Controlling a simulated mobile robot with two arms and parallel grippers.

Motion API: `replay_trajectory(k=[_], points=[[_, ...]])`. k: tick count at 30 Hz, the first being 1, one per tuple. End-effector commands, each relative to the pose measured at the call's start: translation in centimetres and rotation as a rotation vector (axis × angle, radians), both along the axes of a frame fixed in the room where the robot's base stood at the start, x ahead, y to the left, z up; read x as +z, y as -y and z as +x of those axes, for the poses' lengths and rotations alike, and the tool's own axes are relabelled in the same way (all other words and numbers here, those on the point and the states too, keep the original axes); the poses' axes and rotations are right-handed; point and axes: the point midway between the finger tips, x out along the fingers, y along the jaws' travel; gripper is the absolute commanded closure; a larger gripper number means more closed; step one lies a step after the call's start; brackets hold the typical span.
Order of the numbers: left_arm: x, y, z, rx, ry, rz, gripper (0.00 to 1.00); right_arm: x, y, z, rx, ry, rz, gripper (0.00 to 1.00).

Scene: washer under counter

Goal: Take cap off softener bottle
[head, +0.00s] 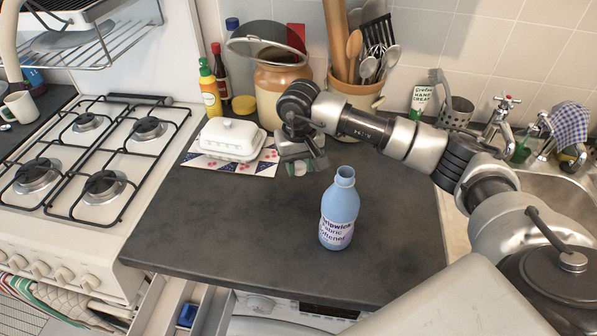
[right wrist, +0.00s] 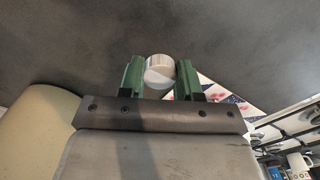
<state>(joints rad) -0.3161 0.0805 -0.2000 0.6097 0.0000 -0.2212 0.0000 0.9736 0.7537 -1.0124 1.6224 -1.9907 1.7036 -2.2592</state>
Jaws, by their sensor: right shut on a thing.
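The softener bottle (head: 340,212) is light blue with a white label and stands upright on the dark counter. Its neck is open at the top, with no cap on it. My right gripper (head: 303,165) is behind and to the left of the bottle, apart from it. In the right wrist view, its green fingers (right wrist: 160,78) are shut on a round, whitish cap (right wrist: 160,70). In the head view the cap is hard to make out at the fingers. My left gripper is not in view.
A white butter dish (head: 231,137) sits on a patterned mat left of the gripper. Jars, sauce bottles and a utensil pot (head: 357,92) stand along the wall. The gas hob (head: 95,150) is at left, the sink (head: 560,190) at right. The counter's front left is clear.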

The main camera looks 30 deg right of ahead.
Motion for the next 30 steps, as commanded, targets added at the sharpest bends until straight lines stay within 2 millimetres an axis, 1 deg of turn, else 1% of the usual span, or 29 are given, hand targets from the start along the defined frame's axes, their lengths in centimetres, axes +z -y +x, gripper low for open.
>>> replay_trajectory(k=[4,9,12,16,20,21,25,26,30], points=[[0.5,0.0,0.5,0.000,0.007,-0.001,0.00,-1.5,0.0,-0.1,0.001,-0.004,-0.001,0.95],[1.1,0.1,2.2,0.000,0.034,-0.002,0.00,-3.7,-0.1,-0.1,0.000,-0.003,0.000,0.95],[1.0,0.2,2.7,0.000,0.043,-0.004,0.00,-3.8,0.0,0.0,0.001,0.000,0.000,0.95],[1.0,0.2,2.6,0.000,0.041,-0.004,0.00,-3.8,0.0,0.0,0.001,0.000,0.000,0.95],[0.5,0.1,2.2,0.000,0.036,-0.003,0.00,-4.2,0.0,0.0,0.001,0.000,0.000,0.95],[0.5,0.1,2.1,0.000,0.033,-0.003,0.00,-4.1,0.0,0.0,0.001,0.000,0.000,0.64],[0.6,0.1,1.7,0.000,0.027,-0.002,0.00,-4.1,0.0,0.0,0.001,-0.001,0.000,0.44],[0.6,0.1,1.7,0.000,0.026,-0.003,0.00,-4.1,0.0,0.0,0.001,-0.001,0.000,0.41],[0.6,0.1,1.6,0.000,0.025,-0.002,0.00,-4.1,0.0,0.0,0.001,-0.001,0.000,0.41]])
